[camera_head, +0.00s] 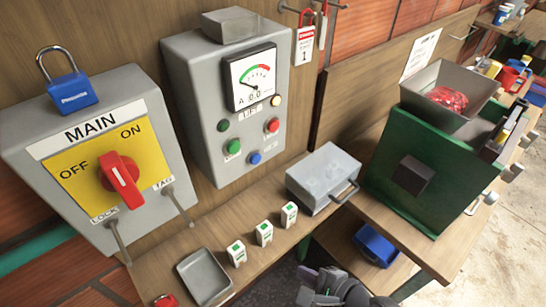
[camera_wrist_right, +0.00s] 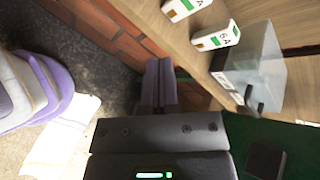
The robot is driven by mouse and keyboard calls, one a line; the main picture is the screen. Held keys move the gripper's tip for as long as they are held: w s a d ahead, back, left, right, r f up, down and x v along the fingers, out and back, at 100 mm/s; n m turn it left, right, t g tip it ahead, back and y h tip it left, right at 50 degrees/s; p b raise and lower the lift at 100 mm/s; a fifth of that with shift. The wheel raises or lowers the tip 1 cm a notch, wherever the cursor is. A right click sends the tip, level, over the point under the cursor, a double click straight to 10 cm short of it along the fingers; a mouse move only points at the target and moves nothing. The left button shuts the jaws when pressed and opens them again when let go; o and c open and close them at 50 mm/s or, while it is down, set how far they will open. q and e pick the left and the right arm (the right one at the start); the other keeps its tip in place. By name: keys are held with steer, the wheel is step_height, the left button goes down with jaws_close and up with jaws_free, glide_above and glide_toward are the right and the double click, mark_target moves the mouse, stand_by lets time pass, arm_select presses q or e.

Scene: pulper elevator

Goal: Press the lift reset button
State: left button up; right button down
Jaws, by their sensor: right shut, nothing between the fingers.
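The grey lift control box (camera_head: 205,85) is on the wooden wall panel, with a dial gauge (camera_head: 252,77) and a LIFT label. Below the label are a green button (camera_head: 233,146), a red button (camera_head: 272,125) and a blue button (camera_head: 255,158). A dark green round part and a yellowish lamp (camera_head: 276,100) also show. The small button labels are too small to read, so I cannot tell which is reset. My right gripper (camera_head: 322,284) is low at the bottom of the head view, below and apart from the box. Its fingers are together and empty in the right wrist view (camera_wrist_right: 160,84).
A MAIN switch box (camera_head: 75,205) with a red knob and blue padlock (camera_head: 73,91) is at left. The shelf holds a grey tray (camera_head: 203,278), several small white-green blocks and a clear-lidded box (camera_head: 323,178). A green machine (camera_head: 400,200) stands at right.

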steer(key=w+r+m+t+y+p, duration=0.25)
steer(key=r+m, duration=0.45)
steer(key=r, duration=0.5)
steer(key=m+t+p, duration=0.1)
steer(key=m+t, duration=0.2)
steer(key=m, duration=0.1)
glide_toward(246, 161)
arm_select(q)
step_height(246, 161, up, 6)
steer(key=shift+d+p, duration=0.15)
steer(key=shift+p, duration=0.2)
arm_select(e)
steer(key=shift+g+y, duration=0.25)
steer(key=shift+g, duration=0.1)
steer(key=x, duration=0.6)
steer(key=shift+w+d+r, duration=0.15)
steer(key=shift+w, duration=0.05)
